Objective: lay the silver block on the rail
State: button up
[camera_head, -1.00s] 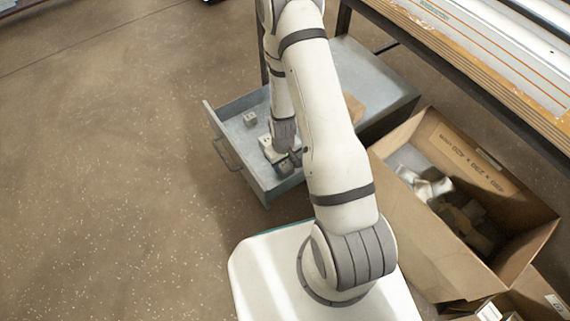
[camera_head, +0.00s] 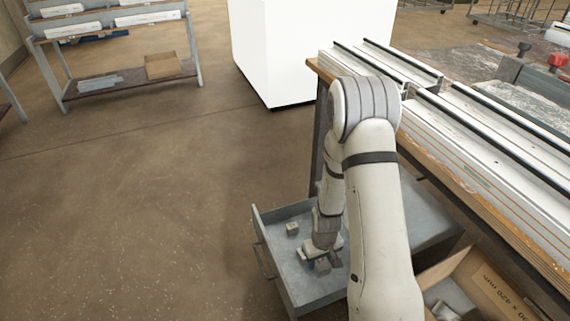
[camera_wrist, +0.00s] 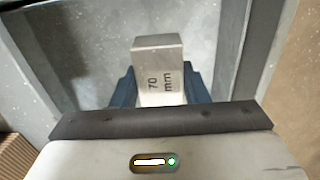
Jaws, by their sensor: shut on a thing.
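In the head view my gripper (camera_head: 322,248) points down at the open grey drawer (camera_head: 296,282) under the bench. I cannot tell in that view whether the held block is clear of the drawer floor. Pale metal rails (camera_head: 482,127) with black strips lie along the wooden bench top at the right, above and away from my gripper.
Another small block (camera_head: 292,229) lies in the drawer. A cardboard box (camera_head: 490,285) stands on the right by the drawer. A white cabinet (camera_head: 300,50) stands behind the bench, and a shelf rack (camera_head: 120,80) is at the far left. The floor (camera_head: 130,210) left of the drawer is clear.

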jog(key=w+r+m, duration=0.2)
jog(key=w+r, duration=0.3)
jog(key=r, duration=0.6)
jog(key=w+r+m, duration=0.1)
jog(key=w+r, duration=0.4)
jog(key=r, duration=0.6)
jog(key=s+r+p, duration=0.3)
jog(key=r+p, duration=1.5)
jog(key=p, duration=1.2)
jog(key=shift+s+r, duration=0.15)
jog(key=shift+r, duration=0.15)
jog(key=shift+s, duration=0.1)
